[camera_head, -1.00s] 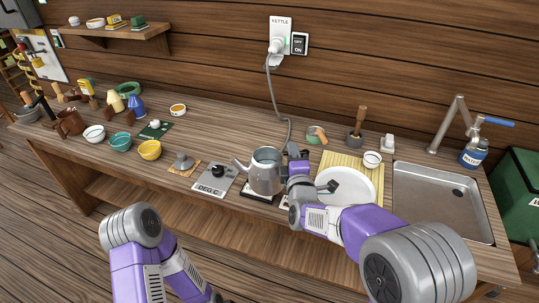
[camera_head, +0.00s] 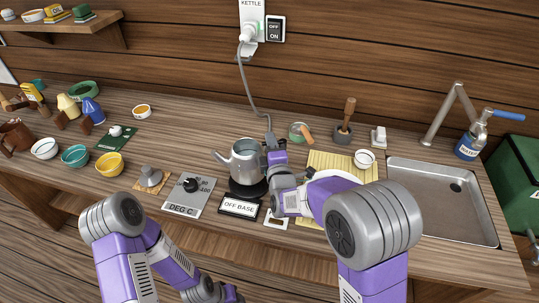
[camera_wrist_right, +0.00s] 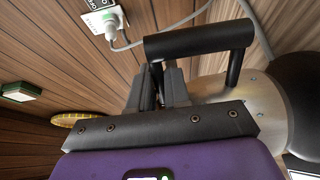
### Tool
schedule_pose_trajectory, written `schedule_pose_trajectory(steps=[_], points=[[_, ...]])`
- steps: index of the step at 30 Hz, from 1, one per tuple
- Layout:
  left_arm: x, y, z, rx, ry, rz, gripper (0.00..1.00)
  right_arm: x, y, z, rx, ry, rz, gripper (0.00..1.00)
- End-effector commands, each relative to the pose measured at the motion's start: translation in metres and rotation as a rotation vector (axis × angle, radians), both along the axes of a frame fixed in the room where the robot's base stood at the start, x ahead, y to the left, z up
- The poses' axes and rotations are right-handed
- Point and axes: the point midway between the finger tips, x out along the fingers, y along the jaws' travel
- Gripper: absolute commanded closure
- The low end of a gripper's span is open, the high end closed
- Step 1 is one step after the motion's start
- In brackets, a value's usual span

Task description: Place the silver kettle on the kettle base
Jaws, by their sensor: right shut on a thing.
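The silver kettle (camera_head: 246,160) is upright at the middle of the counter in the head view. The round black kettle base (camera_head: 243,190) shows directly beneath it. The kettle is over the base; I cannot tell whether its bottom touches. A sign in front reads "OFF BASE" (camera_head: 238,208). My right gripper (camera_head: 276,158) is shut on the kettle's handle, on the kettle's right side. In the right wrist view the jaws (camera_wrist_right: 160,88) are at the black handle (camera_wrist_right: 200,41). My left gripper (camera_head: 231,293) is low at the bottom edge, its fingers not clear.
A "DEG C" dial panel (camera_head: 190,196) stands left of the base. A cord runs from the wall plug (camera_head: 249,32) down behind the kettle. A bamboo mat (camera_head: 340,165), partly hidden by my right arm, and a sink (camera_head: 440,195) are to the right.

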Motion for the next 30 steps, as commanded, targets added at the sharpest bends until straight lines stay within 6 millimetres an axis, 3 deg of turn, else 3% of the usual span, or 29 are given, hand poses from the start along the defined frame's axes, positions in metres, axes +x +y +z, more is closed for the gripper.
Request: schedule_pose_trajectory(steps=[9, 20, 21, 25, 26, 30], points=[[0.000, 0.000, -0.013, 0.000, -0.001, 0.000, 0.57, 0.000, 0.000, -0.034, 0.004, -0.005, 0.001, 1.00], [0.000, 0.000, -0.015, 0.000, -0.001, 0.000, 0.57, 0.000, 0.001, -0.036, 0.005, -0.007, 0.001, 1.00], [0.000, 0.000, -0.016, 0.000, -0.001, 0.000, 0.57, 0.000, 0.000, -0.039, 0.000, 0.000, 0.001, 0.82], [0.000, 0.000, -0.014, 0.000, -0.001, 0.000, 0.57, 0.000, 0.000, -0.038, 0.000, 0.000, 0.001, 0.62], [0.000, 0.000, -0.014, 0.000, -0.001, 0.000, 0.57, 0.000, 0.000, -0.038, 0.000, 0.000, 0.001, 0.58], [0.000, 0.000, -0.014, 0.000, -0.001, 0.000, 0.57, 0.000, 0.000, -0.038, 0.000, 0.000, 0.001, 0.58]])
